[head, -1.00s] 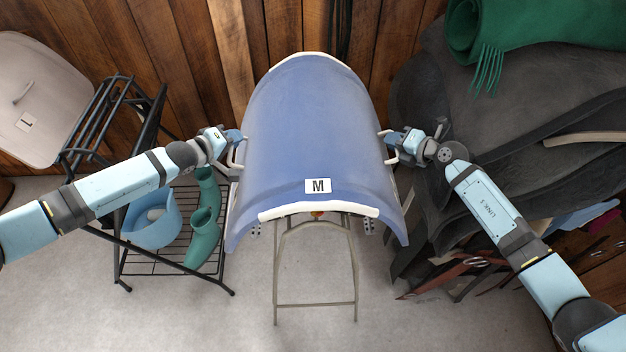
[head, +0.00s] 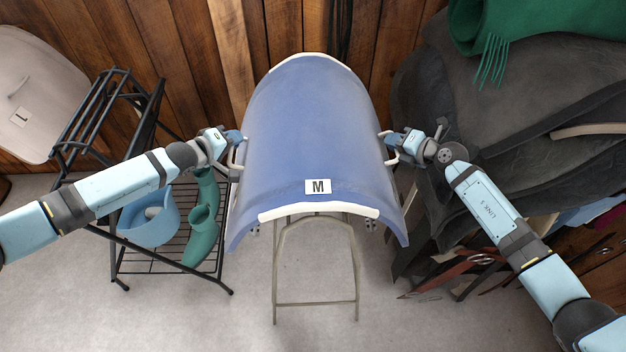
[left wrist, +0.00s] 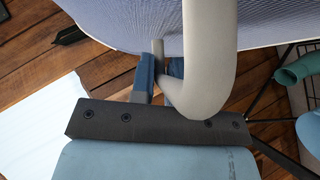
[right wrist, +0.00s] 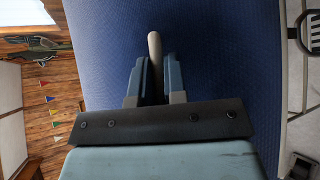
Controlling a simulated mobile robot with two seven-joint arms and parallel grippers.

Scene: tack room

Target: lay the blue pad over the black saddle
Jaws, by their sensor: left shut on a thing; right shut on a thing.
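The blue pad (head: 310,125) is arched, with white edging and a label "M". It is in the middle of the head view, above a metal stand (head: 315,303). My left gripper (head: 238,138) is shut on the pale handle at its left side, and that handle (left wrist: 208,60) is large in the left wrist view. My right gripper (head: 388,140) is shut on the right handle, also seen in the right wrist view (right wrist: 154,48). A large black saddle-like leather piece (head: 480,110) is at the right. What lies under the pad is hidden; I cannot tell whether it touches.
A fringed green blanket (head: 545,22) lies at upper right. Wooden wall behind; grey floor is clear in front.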

